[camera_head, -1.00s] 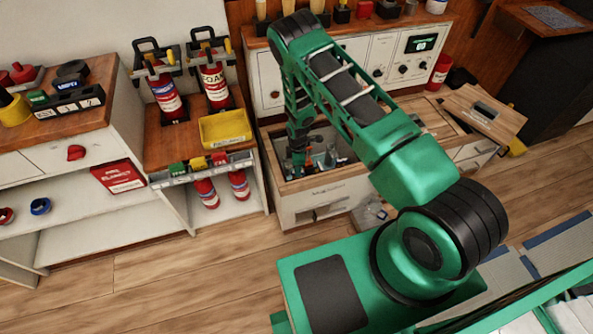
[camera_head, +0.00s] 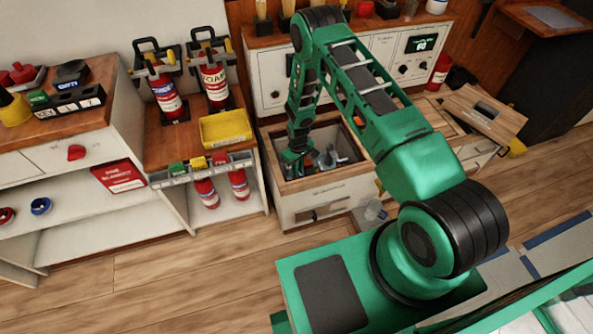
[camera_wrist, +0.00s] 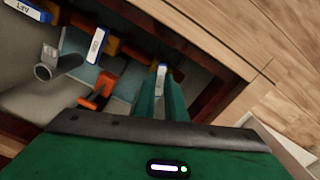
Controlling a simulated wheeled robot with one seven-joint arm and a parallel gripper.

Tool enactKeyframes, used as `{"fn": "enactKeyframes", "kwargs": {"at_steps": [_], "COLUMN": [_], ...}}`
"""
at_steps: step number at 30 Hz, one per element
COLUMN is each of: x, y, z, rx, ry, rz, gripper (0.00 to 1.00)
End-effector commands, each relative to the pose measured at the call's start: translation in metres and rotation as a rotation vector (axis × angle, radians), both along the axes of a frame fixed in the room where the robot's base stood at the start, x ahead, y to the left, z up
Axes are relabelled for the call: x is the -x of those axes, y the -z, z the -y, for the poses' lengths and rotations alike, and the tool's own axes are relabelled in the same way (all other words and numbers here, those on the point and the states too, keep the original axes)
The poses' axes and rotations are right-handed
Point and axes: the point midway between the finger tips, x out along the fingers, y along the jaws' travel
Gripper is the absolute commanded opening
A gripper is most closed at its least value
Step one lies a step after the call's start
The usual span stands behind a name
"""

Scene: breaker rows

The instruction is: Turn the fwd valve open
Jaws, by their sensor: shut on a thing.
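My gripper (camera_wrist: 161,98) reaches down into an open-topped compartment (camera_head: 325,182) of the white cabinet; it also shows in the camera_head view (camera_head: 291,160). Its green fingers are shut on a lever with a white-and-blue tag (camera_wrist: 161,74) at their tips. The tag's writing is not readable, and most of this valve is hidden behind the fingers. To the left in the wrist view, an orange handle (camera_wrist: 97,91) lies beside a grey pipe end (camera_wrist: 44,71). Two more tags show, a middle one (camera_wrist: 96,44) and one at the upper left (camera_wrist: 28,9) that seems to read AFT.
The compartment's wooden wall (camera_wrist: 215,92) runs close along the right side of my fingers. A wooden lid (camera_head: 485,110) lies to the right on the cabinet. A yellow tray (camera_head: 225,128) and red extinguishers (camera_head: 166,95) stand to the left. The floor (camera_head: 150,270) in front is clear.

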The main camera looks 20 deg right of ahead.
Motion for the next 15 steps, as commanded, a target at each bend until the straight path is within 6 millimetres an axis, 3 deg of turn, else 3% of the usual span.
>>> {"fn": "enactKeyframes", "kwargs": {"at_steps": [15], "x": [-0.0038], "y": [-0.0015], "z": [-0.0002], "rx": [-0.001], "ry": [0.34], "rz": [0.008], "gripper": [0.0]}}
